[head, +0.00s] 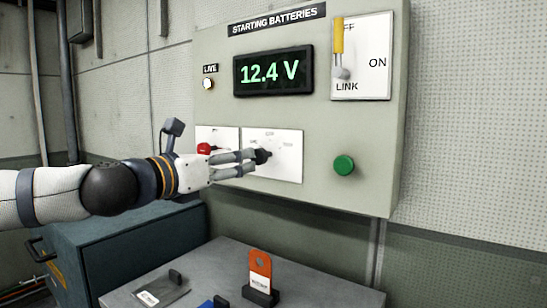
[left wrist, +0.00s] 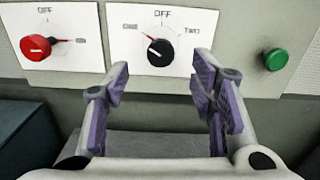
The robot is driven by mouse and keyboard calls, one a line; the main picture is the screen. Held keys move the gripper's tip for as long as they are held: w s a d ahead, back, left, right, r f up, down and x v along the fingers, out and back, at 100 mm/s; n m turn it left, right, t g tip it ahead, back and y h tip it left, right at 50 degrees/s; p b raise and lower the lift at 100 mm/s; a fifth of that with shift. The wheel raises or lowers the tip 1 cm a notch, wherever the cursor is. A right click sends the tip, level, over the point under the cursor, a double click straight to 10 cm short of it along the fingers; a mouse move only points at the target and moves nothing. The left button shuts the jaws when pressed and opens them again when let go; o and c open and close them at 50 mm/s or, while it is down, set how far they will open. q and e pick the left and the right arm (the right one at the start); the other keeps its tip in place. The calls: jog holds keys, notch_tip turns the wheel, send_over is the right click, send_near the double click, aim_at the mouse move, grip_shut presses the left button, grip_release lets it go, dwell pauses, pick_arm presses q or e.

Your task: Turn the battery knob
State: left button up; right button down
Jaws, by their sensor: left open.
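The battery knob is a black round knob (head: 263,156) on a white plate (head: 287,168) marked OFF on the panel. In the left wrist view the black knob (left wrist: 159,52) has a red pointer turned to the upper left, toward the label ONE; OFF is at the top and TWO at the right. My left gripper (head: 251,163) is open in front of the knob. In the left wrist view the gripper (left wrist: 161,78) has its fingers apart on either side below the knob, not closed on it. My right gripper is not in view.
A red knob (left wrist: 39,46) sits on the plate to the left, its pointer toward ON. A green button (head: 344,165) is to the right. Above are a 12.4 V display (head: 273,72) and a yellow-handled link switch (head: 338,40). A grey table (head: 325,287) stands below.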

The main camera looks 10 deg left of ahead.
aim_at(256, 156)
pick_arm(q)
jog(key=x, duration=0.9)
jog(key=shift+w+d+f, duration=0.2)
jog(key=shift+w, duration=0.15)
jog(key=c, duration=1.2)
